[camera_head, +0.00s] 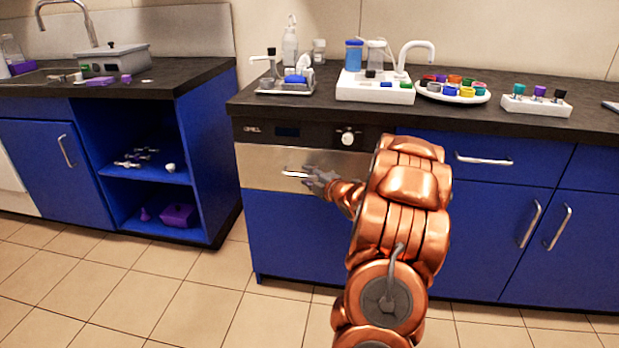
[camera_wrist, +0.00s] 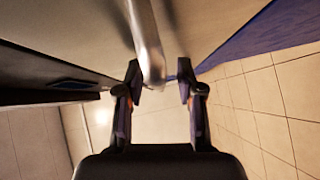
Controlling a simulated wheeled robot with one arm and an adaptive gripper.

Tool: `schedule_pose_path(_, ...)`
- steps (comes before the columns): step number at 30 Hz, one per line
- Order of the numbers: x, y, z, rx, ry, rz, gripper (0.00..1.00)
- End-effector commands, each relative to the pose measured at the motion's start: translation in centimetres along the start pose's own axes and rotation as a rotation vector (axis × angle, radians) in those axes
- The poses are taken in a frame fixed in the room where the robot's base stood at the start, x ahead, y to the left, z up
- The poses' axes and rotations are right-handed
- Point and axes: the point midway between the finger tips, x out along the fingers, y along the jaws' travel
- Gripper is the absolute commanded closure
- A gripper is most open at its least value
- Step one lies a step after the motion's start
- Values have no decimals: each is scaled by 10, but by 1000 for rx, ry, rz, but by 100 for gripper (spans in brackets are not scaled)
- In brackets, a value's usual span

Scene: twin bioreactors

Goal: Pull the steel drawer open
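The steel drawer (camera_head: 262,166) has a brushed metal front under the counter and looks flush with the cabinet. Its bar handle (camera_head: 294,174) sticks out from the front. My gripper (camera_head: 311,178) is at the right end of this handle in the head view. In the wrist view, the handle (camera_wrist: 146,38) runs down from the top edge, and its end lies between the fingertips of my gripper (camera_wrist: 160,77). The fingers are apart. The left finger is close to the bar, and a gap shows on the right. I cannot tell whether the left finger touches it.
A black panel with a knob (camera_head: 347,138) sits above the drawer. Blue cabinets with handles (camera_head: 484,160) stand to the right. An open blue shelf (camera_head: 150,180) stands to the left. The tiled floor (camera_head: 180,290) in front is clear. Labware stands on the counter (camera_head: 320,108).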

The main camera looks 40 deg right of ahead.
Motion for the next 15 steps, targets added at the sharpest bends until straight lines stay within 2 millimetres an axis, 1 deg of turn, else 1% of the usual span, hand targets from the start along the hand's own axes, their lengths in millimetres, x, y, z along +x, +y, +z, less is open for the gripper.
schedule_pose_path(2,0,0,0,0,0,0,63)
schedule_pose_path(13,0,0,0,-1,0,0,100)
schedule_pose_path(15,0,0,0,-1,0,0,100)
